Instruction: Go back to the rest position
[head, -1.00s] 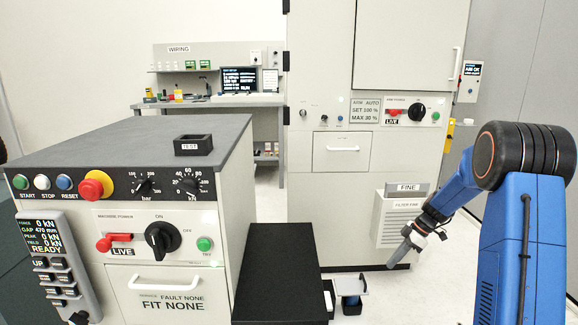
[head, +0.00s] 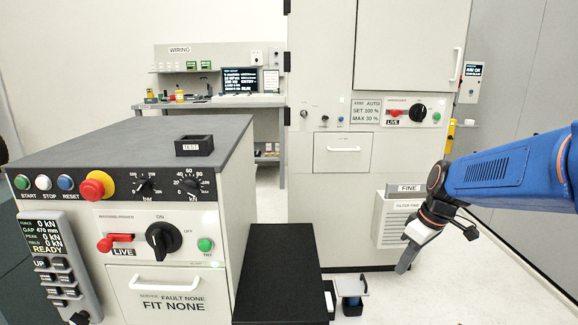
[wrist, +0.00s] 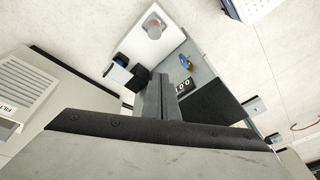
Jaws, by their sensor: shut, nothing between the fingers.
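My gripper (head: 404,266) is at the right of the head view, at the end of my blue arm, pointing down and slightly left over the pale floor. Its fingers are together and hold nothing. In the wrist view the fingers (wrist: 168,98) also show closed, in the middle of the picture.
A machine console (head: 165,225) with buttons and dials stands at the left, a black bench (head: 280,275) beside it. A grey cabinet (head: 335,195) with a FINE filter unit (head: 398,222) stands behind. A small stand (head: 350,288) is on the floor. Floor at right is clear.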

